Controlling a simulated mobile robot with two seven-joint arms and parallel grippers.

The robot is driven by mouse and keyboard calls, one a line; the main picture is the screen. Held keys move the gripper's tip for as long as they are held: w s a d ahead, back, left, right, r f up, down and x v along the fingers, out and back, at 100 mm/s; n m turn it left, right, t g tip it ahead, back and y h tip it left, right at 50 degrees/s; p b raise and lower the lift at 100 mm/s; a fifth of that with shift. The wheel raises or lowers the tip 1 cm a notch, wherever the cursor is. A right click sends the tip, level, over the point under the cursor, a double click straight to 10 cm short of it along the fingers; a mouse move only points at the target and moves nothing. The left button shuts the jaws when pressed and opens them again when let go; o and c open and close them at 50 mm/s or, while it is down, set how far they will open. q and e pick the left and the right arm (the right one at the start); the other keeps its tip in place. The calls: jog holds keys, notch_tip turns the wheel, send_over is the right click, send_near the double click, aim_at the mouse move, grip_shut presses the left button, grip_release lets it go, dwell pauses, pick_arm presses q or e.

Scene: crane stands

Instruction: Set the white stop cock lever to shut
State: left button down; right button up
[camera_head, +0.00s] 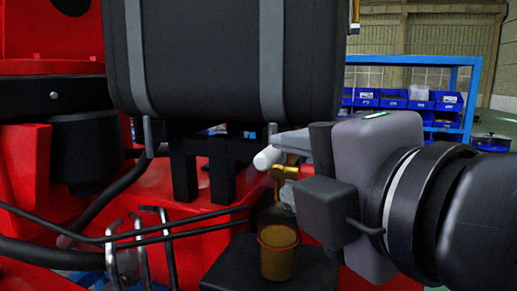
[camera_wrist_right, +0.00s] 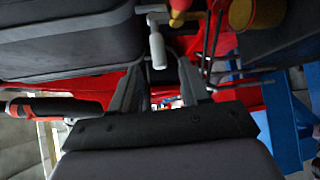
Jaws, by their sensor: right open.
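The white stop cock lever (camera_head: 267,158) sticks out to the left from a brass valve (camera_head: 284,172) below the black tank. My right gripper (camera_head: 300,142) comes in from the right beside the valve, and its fingers partly hide the lever's root. In the right wrist view, the white lever (camera_wrist_right: 158,48) lies in line with the gap between the two fingers of my right gripper (camera_wrist_right: 159,72). The fingers are apart, and the lever's rounded end is near their tips. I cannot tell whether either finger touches it. My left gripper is not in view.
A black tank (camera_head: 205,60) with grey straps hangs just above. A container of amber liquid (camera_head: 278,252) sits under the valve on a dark block (camera_head: 225,272). Black hoses (camera_head: 100,207) and bent metal rods (camera_head: 145,245) are at lower left. A blue rack (camera_head: 455,95) with bins stands behind.

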aim_at(273, 159)
jog(key=shift+p+x, duration=0.6)
jog(key=shift+x, duration=2.85)
jog(key=shift+r, duration=0.1)
grip_shut()
